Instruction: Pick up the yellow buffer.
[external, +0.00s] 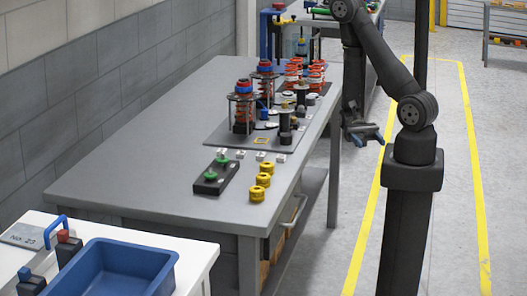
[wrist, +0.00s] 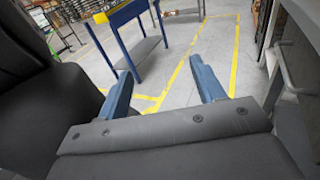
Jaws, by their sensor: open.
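Three yellow buffers, short round pieces, stand in a row near the right front edge of the grey table in the external view: a back one (external: 267,167), a middle one (external: 263,180) and a front one (external: 257,194). My gripper (external: 370,138) hangs beyond the table's right edge, apart from the buffers. In the wrist view its two blue fingers (wrist: 160,75) are spread with nothing between them. No buffer shows in the wrist view, which looks out over the floor.
The grey table (external: 150,150) carries a plate (external: 225,135) with red spring assemblies (external: 243,112) and dark posts. A black block (external: 212,178) with green knobs lies left of the buffers. A blue bin (external: 120,262) stands at the front left. The table's left part is clear.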

